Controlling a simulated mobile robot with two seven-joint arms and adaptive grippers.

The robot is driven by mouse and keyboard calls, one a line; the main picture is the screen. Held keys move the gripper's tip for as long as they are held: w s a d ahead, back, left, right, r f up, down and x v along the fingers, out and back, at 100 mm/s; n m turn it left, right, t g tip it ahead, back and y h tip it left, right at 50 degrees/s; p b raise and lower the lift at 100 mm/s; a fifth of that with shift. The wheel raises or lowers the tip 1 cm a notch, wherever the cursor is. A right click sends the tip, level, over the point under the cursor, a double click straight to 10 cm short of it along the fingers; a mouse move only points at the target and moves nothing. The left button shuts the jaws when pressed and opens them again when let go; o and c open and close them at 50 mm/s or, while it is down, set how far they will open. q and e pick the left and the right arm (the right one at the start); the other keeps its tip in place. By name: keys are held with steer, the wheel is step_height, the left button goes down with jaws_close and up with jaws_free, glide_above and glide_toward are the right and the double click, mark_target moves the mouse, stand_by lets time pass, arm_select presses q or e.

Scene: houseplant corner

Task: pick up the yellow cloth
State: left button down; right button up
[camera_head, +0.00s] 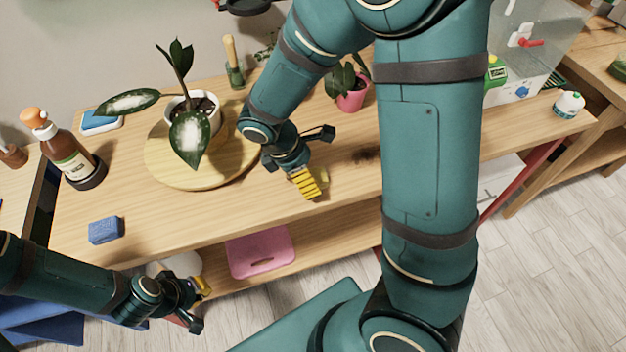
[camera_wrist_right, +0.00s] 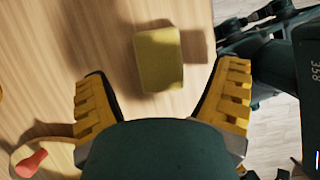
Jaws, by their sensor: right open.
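The yellow cloth (camera_wrist_right: 159,60) is a small olive-yellow rectangle on the wooden bench, ahead of my right fingers in the right wrist view. In the head view only part of the cloth (camera_head: 321,177) shows beside my right gripper (camera_head: 308,180). My right gripper also fills the lower wrist view (camera_wrist_right: 163,80), with its yellow-padded fingers spread apart on either side of the cloth's line. Nothing is between the fingers; the gap to the cloth is hard to judge. My left gripper (camera_head: 194,302) is off the bench's front edge at lower left; its jaws are unclear.
A potted plant (camera_head: 196,104) stands on a round wooden board (camera_head: 160,165) left of my right gripper. A pink pot (camera_head: 351,98) is behind it. A blue sponge (camera_head: 106,230) and brown bottle (camera_head: 68,150) are at left. A pink board (camera_head: 260,252) lies on the lower shelf.

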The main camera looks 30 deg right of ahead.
steer(key=x, duration=0.2)
steer(key=shift+d+f+b, duration=0.1)
steer(key=shift+f+b, duration=0.2)
steer(key=c, duration=1.1)
steer(key=shift+o, duration=0.2)
step_height(320, 180, up, 10)
steer(key=p, duration=0.3)
